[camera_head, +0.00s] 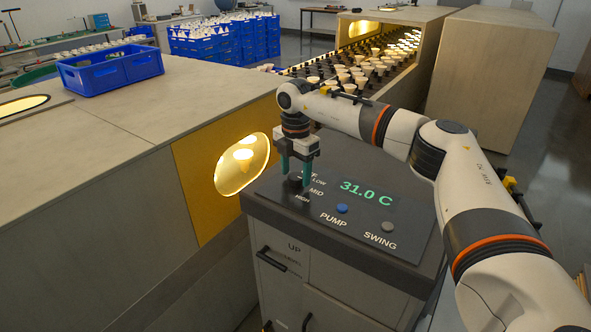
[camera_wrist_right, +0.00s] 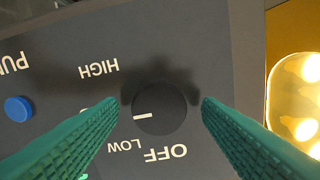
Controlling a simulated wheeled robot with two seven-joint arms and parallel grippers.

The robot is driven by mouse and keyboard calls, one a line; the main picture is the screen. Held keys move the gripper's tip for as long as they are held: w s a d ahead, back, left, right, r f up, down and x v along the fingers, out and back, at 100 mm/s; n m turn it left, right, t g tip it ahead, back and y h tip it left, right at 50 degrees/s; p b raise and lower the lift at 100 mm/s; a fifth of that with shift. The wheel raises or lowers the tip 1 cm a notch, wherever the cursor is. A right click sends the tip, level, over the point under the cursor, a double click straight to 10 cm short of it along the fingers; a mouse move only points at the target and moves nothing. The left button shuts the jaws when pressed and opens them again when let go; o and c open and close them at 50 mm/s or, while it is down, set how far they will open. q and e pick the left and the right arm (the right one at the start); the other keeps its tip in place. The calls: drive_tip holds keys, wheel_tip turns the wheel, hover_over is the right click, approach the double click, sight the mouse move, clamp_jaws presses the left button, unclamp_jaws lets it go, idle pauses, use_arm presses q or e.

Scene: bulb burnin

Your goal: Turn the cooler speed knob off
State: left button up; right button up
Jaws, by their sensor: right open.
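The cooler speed knob is a round black dial on the dark panel of the cooler, and in the right wrist view the knob (camera_wrist_right: 165,112) sits between my green fingertips. Its white mark points left, between the HIGH (camera_wrist_right: 98,70) and LOW (camera_wrist_right: 124,145) labels; OFF (camera_wrist_right: 166,152) is below it. In the head view the MID label is at the side the mark faces; in the wrist view a finger covers that spot. My right gripper (camera_head: 296,176) is open, pointing down, with one finger on each side of the knob; contact cannot be told. My left gripper is not in view.
On the same panel (camera_head: 400,215) are a green 31.0 C display (camera_head: 366,191), a blue PUMP button (camera_head: 342,209) and a grey SWING button (camera_head: 387,227). A wooden housing with a lit oval window (camera_head: 228,178) stands close on the left.

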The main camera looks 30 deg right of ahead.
drive_tip(key=shift+f, duration=0.45)
drive_tip(key=c, duration=1)
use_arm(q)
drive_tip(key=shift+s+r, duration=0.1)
